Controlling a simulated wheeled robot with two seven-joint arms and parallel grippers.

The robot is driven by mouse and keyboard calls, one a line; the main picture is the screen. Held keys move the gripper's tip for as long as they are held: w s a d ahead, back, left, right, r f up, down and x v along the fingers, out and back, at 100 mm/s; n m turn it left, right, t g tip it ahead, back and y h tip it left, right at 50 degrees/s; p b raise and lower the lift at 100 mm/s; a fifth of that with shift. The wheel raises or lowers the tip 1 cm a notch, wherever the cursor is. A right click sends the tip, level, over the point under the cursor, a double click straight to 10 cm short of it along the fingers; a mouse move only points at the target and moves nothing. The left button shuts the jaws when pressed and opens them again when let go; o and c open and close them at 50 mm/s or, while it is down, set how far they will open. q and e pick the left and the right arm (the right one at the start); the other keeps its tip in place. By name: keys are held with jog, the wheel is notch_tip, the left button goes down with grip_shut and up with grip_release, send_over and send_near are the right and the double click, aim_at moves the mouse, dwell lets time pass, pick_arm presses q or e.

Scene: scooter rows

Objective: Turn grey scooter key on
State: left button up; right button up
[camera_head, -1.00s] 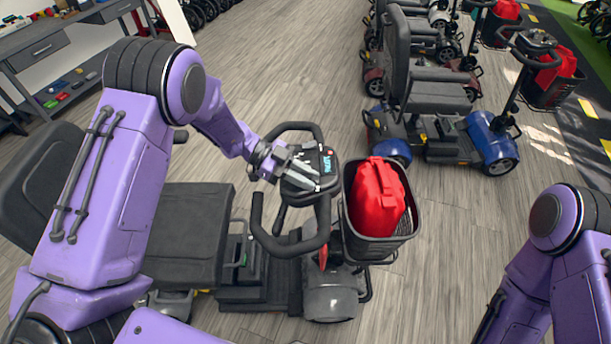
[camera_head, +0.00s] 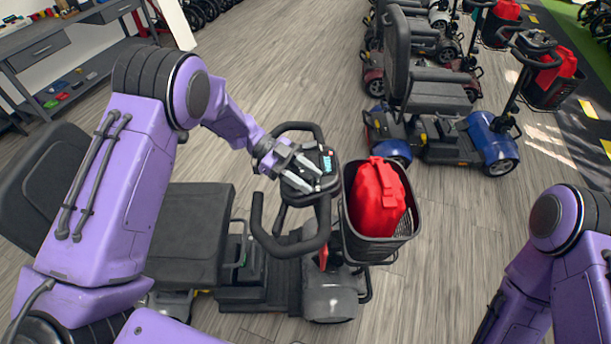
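The grey scooter (camera_head: 330,299) stands right in front of me, with a black seat on the left and a loop handlebar (camera_head: 310,243). Its dark control console (camera_head: 325,160) has a small lit display. My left gripper (camera_head: 314,174) is over the console, its fingers spread apart and pointing right and down. I cannot tell whether the fingertips touch the console. The key is not visible; it is too small or hidden by the gripper. My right arm (camera_head: 560,240) shows at the lower right, but its gripper is outside the picture.
A black basket (camera_head: 378,248) with a red bag (camera_head: 377,197) hangs at the scooter's front, right of the console. A blue scooter (camera_head: 490,142) and others stand in a row behind. A grey workbench (camera_head: 60,45) is at the upper left. Floor between is free.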

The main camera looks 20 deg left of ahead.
pick_arm(q)
jog(key=shift+a+r, duration=0.1)
jog(key=shift+a, duration=0.2)
jog(key=b+v, duration=0.3)
jog(key=v, duration=0.7)
